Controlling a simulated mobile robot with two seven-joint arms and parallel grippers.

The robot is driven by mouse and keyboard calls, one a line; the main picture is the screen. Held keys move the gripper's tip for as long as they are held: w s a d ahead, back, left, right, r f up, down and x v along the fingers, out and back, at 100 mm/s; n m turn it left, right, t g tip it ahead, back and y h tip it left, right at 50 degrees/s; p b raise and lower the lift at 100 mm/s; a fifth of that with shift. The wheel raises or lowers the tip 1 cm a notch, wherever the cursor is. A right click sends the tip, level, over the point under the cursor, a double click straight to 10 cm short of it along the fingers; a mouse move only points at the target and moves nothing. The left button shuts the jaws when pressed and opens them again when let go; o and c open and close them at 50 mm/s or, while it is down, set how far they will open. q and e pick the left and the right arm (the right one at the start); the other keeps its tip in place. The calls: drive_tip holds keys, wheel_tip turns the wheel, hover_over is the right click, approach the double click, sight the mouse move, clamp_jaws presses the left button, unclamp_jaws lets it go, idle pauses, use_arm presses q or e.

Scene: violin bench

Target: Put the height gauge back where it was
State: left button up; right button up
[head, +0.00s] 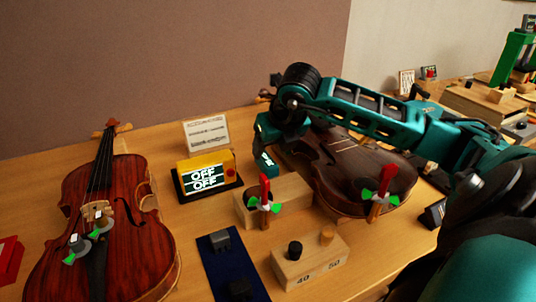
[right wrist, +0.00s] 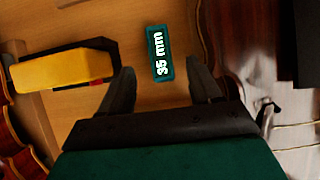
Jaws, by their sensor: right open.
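The height gauge appears to be a small teal block marked "35 mm", seen in the right wrist view (right wrist: 160,52) on the wooden bench top. In the head view the teal block (head: 265,161) shows just below my right gripper (head: 268,143), between the yellow display box and the dark violin. My right gripper, also in the right wrist view (right wrist: 161,78), is open. The block lies just beyond its fingertips, roughly centred in the gap, with no visible contact. The fingers are mostly hidden in the head view. My left gripper is not in view.
A red-brown violin (head: 106,228) lies left; a dark violin body (head: 360,170) lies right. A wooden block (head: 312,262) marked 40 and 50 and a blue mat (head: 222,270) are in front.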

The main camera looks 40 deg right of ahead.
drive_tip(key=shift+v, duration=2.8)
